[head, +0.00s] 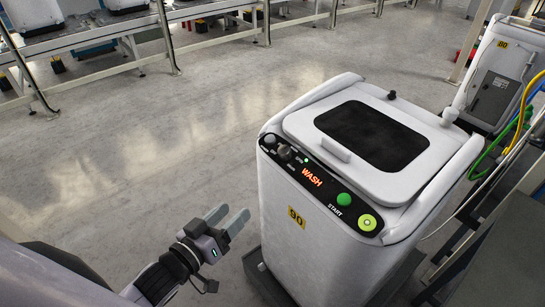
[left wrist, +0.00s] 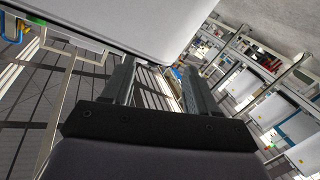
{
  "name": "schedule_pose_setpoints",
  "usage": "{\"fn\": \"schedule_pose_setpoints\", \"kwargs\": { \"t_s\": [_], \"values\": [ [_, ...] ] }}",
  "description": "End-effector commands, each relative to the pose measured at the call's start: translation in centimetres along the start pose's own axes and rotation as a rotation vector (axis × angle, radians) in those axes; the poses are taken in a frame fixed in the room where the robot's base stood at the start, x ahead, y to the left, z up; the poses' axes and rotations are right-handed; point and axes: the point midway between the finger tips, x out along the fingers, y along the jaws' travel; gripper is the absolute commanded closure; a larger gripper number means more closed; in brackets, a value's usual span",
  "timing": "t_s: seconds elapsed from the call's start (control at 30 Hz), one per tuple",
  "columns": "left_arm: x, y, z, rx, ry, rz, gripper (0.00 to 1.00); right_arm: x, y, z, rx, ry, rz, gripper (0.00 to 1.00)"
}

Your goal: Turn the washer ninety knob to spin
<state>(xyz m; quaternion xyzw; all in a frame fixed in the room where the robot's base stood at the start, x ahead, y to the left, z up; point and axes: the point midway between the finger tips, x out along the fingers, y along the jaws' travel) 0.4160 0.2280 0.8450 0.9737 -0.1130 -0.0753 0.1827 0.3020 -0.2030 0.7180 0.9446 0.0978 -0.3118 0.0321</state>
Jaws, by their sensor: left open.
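The white washer (head: 310,225) bears a yellow tag with 90 on its front. Its black panel has a lit display (head: 312,177) reading WASH. A dark knob (head: 285,152) sits at the panel's left end with small labels that I cannot read; a grey round knob (head: 270,140) is beside it. My left gripper (head: 233,214) is open and empty, left of the washer's front and lower than the panel, apart from the knobs. In the left wrist view its two fingers (left wrist: 160,75) are spread, with a white surface above them. The knob is not visible there.
A green START button (head: 344,199) and a yellow-green button (head: 368,222) are on the panel's right. Another white machine (head: 493,78) with hoses stands at the right. A railed conveyor (head: 130,40) runs along the back left. The floor (head: 150,150) left of the washer is clear.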

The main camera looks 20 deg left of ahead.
Motion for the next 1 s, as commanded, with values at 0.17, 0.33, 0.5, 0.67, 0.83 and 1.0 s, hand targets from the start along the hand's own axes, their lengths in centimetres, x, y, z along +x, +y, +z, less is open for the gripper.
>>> {"fn": "schedule_pose_setpoints", "kwargs": {
  "t_s": [0.17,0.33,0.5,0.67,0.83,1.0],
  "values": [
    [3.4,1.0,-4.3,0.123,0.118,0.172,0.41,0.6,0.0,0.9,0.0,0.0,0.0,0.57],
    [5.6,2.1,-6.9,0.241,0.134,0.336,0.41,1.1,0.0,1.5,0.0,0.0,0.0,0.57],
    [7.1,2.4,-8.0,0.343,0.078,0.439,0.41,1.4,0.0,1.9,0.0,0.0,0.0,0.57],
    [7.8,2.0,-8.4,0.393,0.027,0.47,0.41,1.5,0.0,2.1,0.0,0.0,0.0,0.57],
    [8.5,2.1,-8.4,0.404,0.013,0.475,0.41,1.5,0.0,2.0,0.0,0.0,0.0,0.57],
    [10.3,3.1,-8.4,0.401,0.016,0.475,0.41,1.4,0.0,1.9,0.0,0.0,0.0,0.57]
  ]
}}
